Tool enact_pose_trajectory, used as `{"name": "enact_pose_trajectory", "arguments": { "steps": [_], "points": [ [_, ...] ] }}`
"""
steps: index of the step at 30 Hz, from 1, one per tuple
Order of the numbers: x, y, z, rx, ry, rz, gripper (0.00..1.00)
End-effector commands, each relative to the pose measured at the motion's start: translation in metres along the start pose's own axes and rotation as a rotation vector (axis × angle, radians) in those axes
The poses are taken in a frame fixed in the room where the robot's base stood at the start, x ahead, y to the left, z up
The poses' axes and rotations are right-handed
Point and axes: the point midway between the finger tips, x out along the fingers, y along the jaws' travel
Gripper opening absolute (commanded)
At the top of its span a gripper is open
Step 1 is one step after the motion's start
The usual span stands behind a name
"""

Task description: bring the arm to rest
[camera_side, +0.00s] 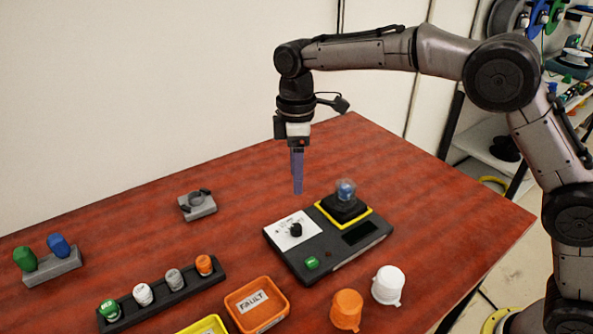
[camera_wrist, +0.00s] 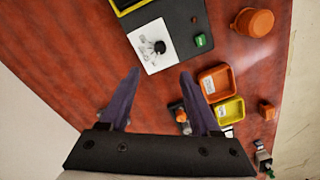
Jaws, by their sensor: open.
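My gripper (camera_side: 298,190) hangs pointing down in the side view, well above the red-brown table (camera_side: 430,170). Its two purple fingers also show in the wrist view (camera_wrist: 160,74), spread apart with nothing between them. In the side view the fingers overlap, so the gap does not show there. A dark control box (camera_side: 372,240) lies on the table near and below the gripper, apart from it.
An orange FAULT tray (camera_side: 236,300), a yellow tray (camera_side: 203,326), an orange cup (camera_side: 346,309) and a white cup (camera_side: 388,284) stand in front. A dark rack (camera_side: 160,302) holds several capped pieces. A grey stand (camera_side: 53,268) and grey fixture (camera_side: 198,209) are left. The back of the table is clear.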

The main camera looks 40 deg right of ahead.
Motion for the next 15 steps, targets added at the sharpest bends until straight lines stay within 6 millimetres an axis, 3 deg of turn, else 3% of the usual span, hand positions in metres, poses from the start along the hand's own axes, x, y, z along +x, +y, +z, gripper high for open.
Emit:
{"name": "enact_pose_trajectory", "arguments": {
  "steps": [4,7,12,15],
  "points": [
    [-0.011,0.005,0.006,0.015,0.018,0.016,0.64],
    [-0.046,0.009,0.019,0.039,0.065,0.060,0.64],
    [-0.108,-0.008,0.075,0.106,0.134,0.132,0.64],
    [-0.132,-0.026,0.112,0.172,0.173,0.173,0.64]
  ]
}}
